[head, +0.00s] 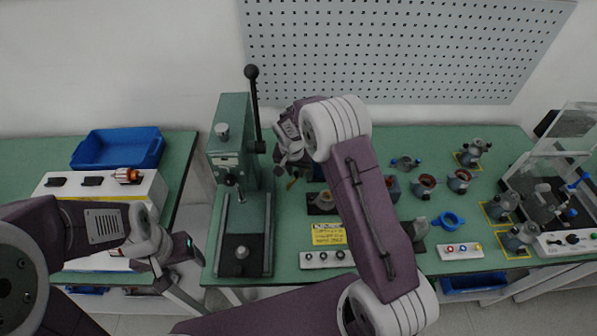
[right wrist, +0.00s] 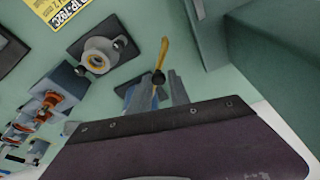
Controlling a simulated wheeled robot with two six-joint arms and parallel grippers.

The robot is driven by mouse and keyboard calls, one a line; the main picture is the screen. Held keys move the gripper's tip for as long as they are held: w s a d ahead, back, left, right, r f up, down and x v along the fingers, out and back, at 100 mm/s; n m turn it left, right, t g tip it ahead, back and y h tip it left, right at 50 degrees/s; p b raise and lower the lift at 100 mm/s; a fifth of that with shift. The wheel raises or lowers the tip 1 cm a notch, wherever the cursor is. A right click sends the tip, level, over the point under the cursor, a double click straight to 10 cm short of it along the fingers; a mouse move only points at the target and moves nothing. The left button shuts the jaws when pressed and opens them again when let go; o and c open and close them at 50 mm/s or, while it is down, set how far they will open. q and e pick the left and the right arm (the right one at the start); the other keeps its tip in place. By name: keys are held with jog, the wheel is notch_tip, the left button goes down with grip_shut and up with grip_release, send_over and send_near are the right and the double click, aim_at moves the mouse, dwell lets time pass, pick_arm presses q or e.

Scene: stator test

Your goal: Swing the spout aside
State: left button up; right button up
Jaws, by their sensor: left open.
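A thin yellow rod (right wrist: 163,54) with a dark round knob at its lower end shows in the right wrist view; it looks like the spout. The knob sits between the fingertips of my right gripper (right wrist: 161,82); I cannot tell whether they touch it. Something blue shows behind the fingers. In the head view my right gripper (head: 292,170) points down over the green bench, right of the lever press (head: 232,150), with a bit of yellow near its tips. My arm hides part of the bench there. My left gripper (head: 178,252) is open and empty at the left table's edge.
A dark plate with a round grey part (right wrist: 100,56) lies near the rod, with a yellow label (right wrist: 65,8) beyond. A button box (head: 327,258) is at the bench front. A blue bin (head: 117,149) is on the left table. Several motor parts stand right of my arm.

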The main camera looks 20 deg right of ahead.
jog(key=shift+w+a, duration=0.2)
jog(key=shift+w, duration=0.3)
jog(key=shift+w+a, duration=0.2)
jog(key=shift+w, duration=0.25)
jog(key=shift+s+d, duration=0.1)
jog(key=shift+d, duration=0.05)
jog(key=shift+o, duration=0.4)
jog(key=shift+o, duration=0.6)
jog(key=p+v, duration=0.3)
jog(key=v, duration=0.3)
jog(key=shift+p, duration=0.3)
